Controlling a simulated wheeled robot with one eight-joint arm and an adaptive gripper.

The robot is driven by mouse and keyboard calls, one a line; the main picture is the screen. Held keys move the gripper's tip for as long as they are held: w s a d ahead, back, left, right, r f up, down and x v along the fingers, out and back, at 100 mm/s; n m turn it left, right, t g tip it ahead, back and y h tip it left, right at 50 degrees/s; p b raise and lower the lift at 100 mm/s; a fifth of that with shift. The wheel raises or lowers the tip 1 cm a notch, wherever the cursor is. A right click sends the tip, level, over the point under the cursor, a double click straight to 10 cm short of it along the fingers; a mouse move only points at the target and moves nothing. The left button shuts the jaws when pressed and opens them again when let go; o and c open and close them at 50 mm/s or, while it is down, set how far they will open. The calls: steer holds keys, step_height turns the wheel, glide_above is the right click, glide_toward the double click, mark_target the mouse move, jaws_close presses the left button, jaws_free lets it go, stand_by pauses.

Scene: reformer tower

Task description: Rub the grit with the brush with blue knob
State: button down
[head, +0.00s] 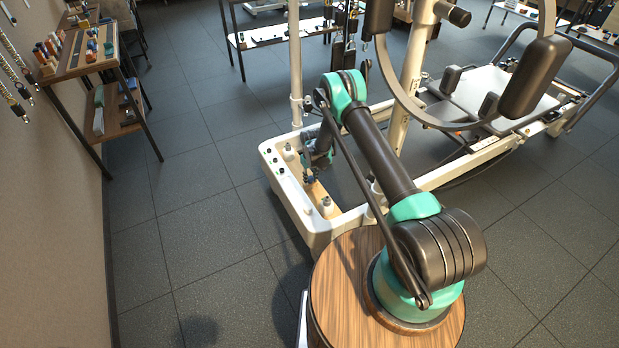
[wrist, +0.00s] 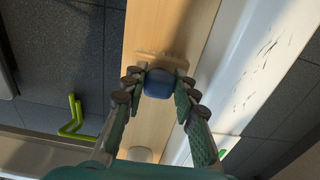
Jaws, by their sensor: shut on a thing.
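My gripper (wrist: 158,82) is shut on the blue knob of the brush (wrist: 158,84), with one finger on each side of it. The brush's bristles are hidden beneath the knob. Whether the brush touches the board cannot be told. In the head view my gripper (head: 309,178) is small and low over the board (head: 316,191) inside the white frame end; the grit cannot be made out there.
The white reformer frame (head: 285,190) borders the board. A white post (head: 326,204) stands near its front end. Metal uprights and black pads rise behind my arm. A bent green object (wrist: 73,118) lies left in the wrist view. A wooden shelf (head: 82,55) stands far left; floor between is clear.

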steer(key=shift+s+d+f, duration=0.15)
steer(key=shift+s+d, duration=0.35)
steer(key=shift+s, duration=0.3)
steer(key=shift+w+a+f, duration=0.15)
steer(key=shift+w+a, duration=0.25)
steer(key=shift+w, duration=0.25)
steer(key=shift+s+d, duration=0.45)
steer(key=shift+s, duration=0.2)
steer(key=shift+s+d, duration=0.4)
steer(key=shift+s, duration=0.25)
steer(key=shift+w+a, duration=0.45)
steer(key=shift+w, duration=0.25)
steer(key=shift+w+a, duration=0.45)
steer(key=shift+w, duration=0.2)
steer(key=shift+s+d, duration=0.5)
steer(key=shift+s, duration=0.2)
steer(key=shift+s+d, duration=0.45)
steer(key=shift+s, duration=0.25)
steer(key=shift+w+a, duration=0.5)
steer(key=shift+w, duration=0.2)
steer(key=shift+w+a, duration=0.45)
steer(key=shift+w, duration=0.25)
steer(key=shift+r, duration=3.05)
